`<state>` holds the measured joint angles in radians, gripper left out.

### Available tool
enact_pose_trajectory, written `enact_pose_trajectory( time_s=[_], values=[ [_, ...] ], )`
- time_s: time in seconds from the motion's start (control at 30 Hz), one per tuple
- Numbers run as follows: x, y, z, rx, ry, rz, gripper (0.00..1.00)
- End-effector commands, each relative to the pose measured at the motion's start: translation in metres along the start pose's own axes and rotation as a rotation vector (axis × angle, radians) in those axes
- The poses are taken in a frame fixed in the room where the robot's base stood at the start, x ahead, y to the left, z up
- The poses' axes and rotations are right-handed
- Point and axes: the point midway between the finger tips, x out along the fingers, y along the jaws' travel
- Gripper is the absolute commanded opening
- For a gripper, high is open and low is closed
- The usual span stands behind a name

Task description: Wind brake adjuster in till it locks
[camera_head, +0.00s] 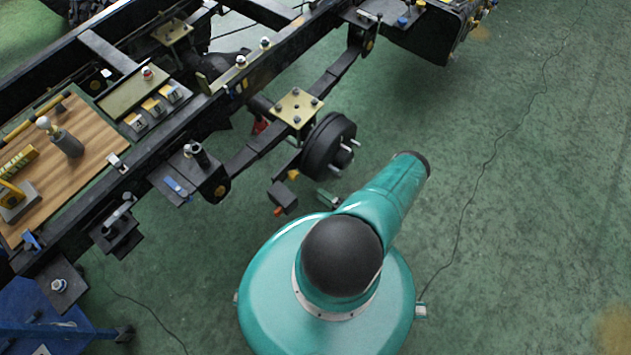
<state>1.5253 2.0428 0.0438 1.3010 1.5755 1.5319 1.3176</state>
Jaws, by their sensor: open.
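A black brake drum (322,152) with several pale studs sits at the end of the axle, beside the chassis frame. A yellow plate (297,107) with bolts lies above the axle, next to the drum. A small dark block (283,197) with an orange-red tip hangs below and left of the drum; I cannot tell whether it is the brake adjuster. No adjuster can be made out for certain. My gripper is not in view; only my teal arm shows, close below and right of the drum.
The black chassis frame (225,98) runs diagonally across the upper left. A wooden board (88,137) with tools and blocks lies on it. A blue stand (45,315) is at the lower left. The green floor (530,190) on the right is clear except for a thin cable (484,170).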

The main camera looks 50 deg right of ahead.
Motion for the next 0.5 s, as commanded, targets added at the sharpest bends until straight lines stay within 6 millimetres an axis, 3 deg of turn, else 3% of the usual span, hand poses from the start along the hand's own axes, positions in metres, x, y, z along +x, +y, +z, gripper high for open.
enact_pose_trajectory(
  time_s=[0.17,0.5],
  values=[
    [-0.001,-0.0006,0.0002,-0.285,0.0,0.0,0.59],
    [-0.0037,-0.0015,0.0009,-1.073,-0.001,0.0,0.59]
  ],
)
